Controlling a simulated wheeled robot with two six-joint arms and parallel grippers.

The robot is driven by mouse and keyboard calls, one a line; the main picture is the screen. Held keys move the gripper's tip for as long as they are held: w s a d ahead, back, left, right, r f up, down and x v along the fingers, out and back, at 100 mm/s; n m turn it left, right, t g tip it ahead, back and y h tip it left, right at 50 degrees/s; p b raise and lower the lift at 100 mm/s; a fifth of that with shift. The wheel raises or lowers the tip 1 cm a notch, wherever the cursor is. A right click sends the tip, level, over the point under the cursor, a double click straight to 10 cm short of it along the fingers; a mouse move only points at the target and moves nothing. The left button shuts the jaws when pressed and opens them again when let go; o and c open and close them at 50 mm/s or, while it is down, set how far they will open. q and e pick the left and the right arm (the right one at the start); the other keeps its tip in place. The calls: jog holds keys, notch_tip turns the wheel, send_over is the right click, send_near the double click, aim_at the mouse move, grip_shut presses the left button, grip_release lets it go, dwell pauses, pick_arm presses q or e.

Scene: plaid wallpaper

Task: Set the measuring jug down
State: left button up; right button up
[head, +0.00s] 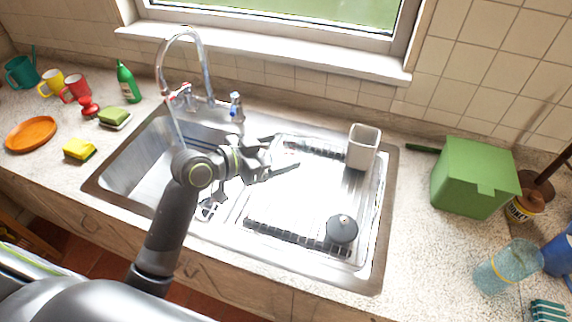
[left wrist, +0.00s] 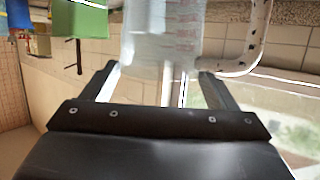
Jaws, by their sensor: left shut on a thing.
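The measuring jug (left wrist: 165,35) is clear, with red scale marks and a looped handle at the right, in the left wrist view, which looks upside down. My left gripper (left wrist: 158,72) is shut on it, one finger on either side. In the head view the left gripper (head: 287,151) reaches over the sink's drainer side from the left. There the jug is so see-through that its outline and its height above the drainer are hard to tell. My right gripper is in neither view.
A white cup (head: 363,147) stands at the drainer's back right. A dark round knobbed item (head: 342,229) lies at its front. The tap (head: 185,60) rises behind the basin. The drainer's middle looks clear.

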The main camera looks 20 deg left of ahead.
pick_arm(q)
jog(key=f, duration=0.4)
jog(key=shift+w+d+f, duration=0.1)
jog(key=shift+w+f, duration=0.05)
jog(key=shift+w, duration=0.05)
jog(key=shift+f, duration=0.3)
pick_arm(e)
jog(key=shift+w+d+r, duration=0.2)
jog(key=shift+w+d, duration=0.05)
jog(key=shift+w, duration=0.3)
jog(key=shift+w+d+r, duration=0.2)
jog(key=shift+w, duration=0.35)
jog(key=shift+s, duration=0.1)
pick_arm(q)
jog(key=shift+f, duration=0.15)
jog(key=o, duration=1.8)
jog(key=shift+c, duration=0.2)
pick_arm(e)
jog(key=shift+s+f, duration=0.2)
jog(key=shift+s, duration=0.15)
